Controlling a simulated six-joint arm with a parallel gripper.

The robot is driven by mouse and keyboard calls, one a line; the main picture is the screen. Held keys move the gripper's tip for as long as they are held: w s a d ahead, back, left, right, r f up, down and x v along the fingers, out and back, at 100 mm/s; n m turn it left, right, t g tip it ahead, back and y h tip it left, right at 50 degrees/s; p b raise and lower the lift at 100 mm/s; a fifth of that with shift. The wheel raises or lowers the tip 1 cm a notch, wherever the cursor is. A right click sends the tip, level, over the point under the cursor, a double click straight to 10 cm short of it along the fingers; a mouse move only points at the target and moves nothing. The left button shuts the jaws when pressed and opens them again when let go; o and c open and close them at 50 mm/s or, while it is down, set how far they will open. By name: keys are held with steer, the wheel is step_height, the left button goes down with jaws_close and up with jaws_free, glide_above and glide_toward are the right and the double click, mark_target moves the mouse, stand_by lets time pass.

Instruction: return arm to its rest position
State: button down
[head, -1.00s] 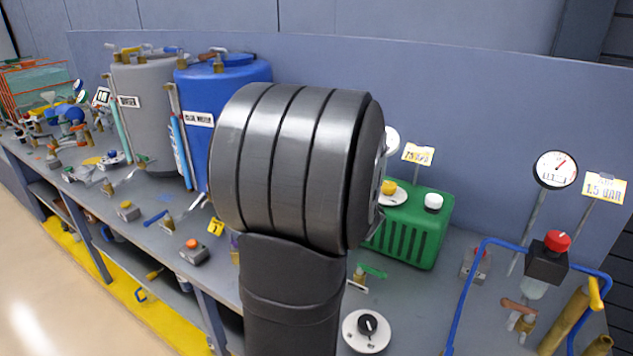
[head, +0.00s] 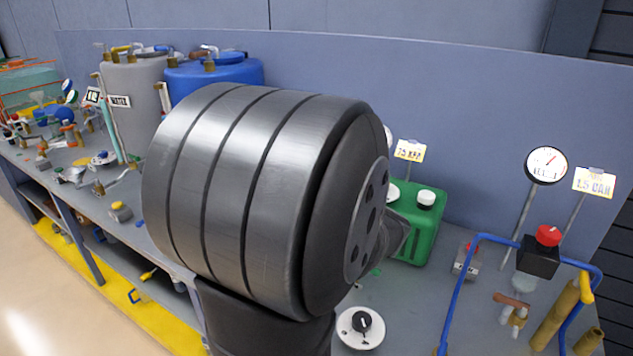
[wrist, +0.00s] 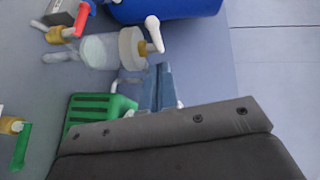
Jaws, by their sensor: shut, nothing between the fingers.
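My gripper (wrist: 161,72) shows in the wrist view as two narrow blue-grey fingers, close together, beyond a dark grey bar. It is shut and empty. It points over the bench, beside the green ribbed box (wrist: 98,104) and short of a clear container with a white cap (wrist: 100,49). In the head view a large dark grey joint of my arm fills the middle and hides the gripper. My arm covers part of the green box (head: 420,225).
The workbench (head: 402,307) holds a blue tank (head: 215,75), a grey tank (head: 135,110), a dial knob (head: 361,328), a pressure gauge (head: 546,164) and blue piping with a red-capped valve (head: 539,250). A blue-grey panel (head: 455,110) stands behind. Clear floor lies at the lower left.

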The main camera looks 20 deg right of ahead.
steer(key=v, duration=0.2)
steer(key=a+v, duration=0.1)
steer(key=v, duration=0.2)
steer(key=shift+s+a, duration=0.1)
steer(key=shift+s, duration=0.15)
steer(key=x, duration=1.3)
steer(key=shift+w+f, duration=0.15)
